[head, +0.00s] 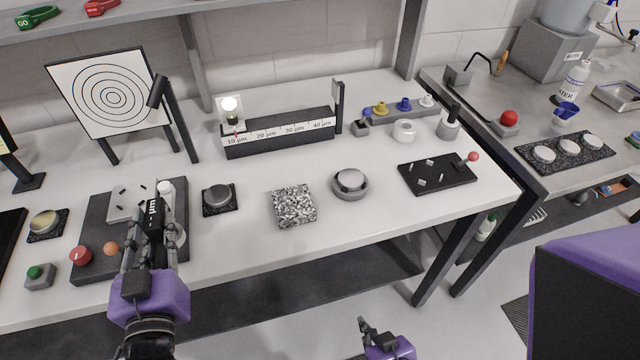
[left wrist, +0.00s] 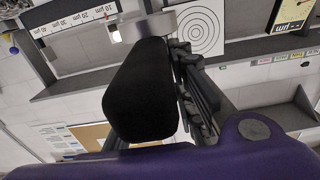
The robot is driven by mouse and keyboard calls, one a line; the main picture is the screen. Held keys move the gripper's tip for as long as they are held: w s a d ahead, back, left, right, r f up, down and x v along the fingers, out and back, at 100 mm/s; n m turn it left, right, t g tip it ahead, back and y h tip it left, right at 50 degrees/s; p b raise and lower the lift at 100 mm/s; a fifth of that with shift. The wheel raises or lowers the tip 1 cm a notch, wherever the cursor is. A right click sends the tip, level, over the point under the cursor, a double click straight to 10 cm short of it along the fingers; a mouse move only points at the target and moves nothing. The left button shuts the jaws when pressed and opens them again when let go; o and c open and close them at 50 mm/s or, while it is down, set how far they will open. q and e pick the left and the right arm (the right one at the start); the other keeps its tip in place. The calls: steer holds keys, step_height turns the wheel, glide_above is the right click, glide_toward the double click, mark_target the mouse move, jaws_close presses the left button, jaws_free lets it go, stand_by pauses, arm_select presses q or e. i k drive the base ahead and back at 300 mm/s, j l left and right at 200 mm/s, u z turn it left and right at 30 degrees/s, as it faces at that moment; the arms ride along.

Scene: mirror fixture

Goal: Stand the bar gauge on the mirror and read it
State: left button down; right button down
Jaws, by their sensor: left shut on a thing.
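My left gripper (head: 150,232) is shut on a small black gauge (head: 154,215) with white lettering, above the dark fixture base on the left of the bench. The gripper's fingers hide part of the gauge and the fixture. A pale round disc (head: 180,240) shows partly behind the gripper; I cannot tell whether it is the mirror, or whether the gauge touches it. In the left wrist view a grey cylindrical part (left wrist: 148,25) shows beyond a large black finger pad. My right gripper (head: 372,335) is low at the bottom, off the bench; its opening is unclear.
The fixture base (head: 93,262) carries a red knob (head: 80,255). Right of it are a dark disc on a pad (head: 219,198), a speckled block (head: 294,206) and a round grey holder (head: 350,183). A scale block (head: 280,139) stands behind.

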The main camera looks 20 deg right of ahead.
mark_target(351, 176)
steer(key=k+j+u, duration=0.1)
steer(key=k+u, duration=0.4)
steer(key=u, duration=0.4)
steer(key=l+u, duration=0.15)
steer(key=u, duration=0.7)
steer(key=k+l, duration=0.2)
steer(key=l, duration=0.2)
steer(key=k+l, duration=0.2)
steer(key=l, duration=0.2)
steer(key=k+l, duration=0.25)
steer(key=l, duration=0.2)
steer(key=k+l, duration=0.2)
steer(key=l, duration=1.2)
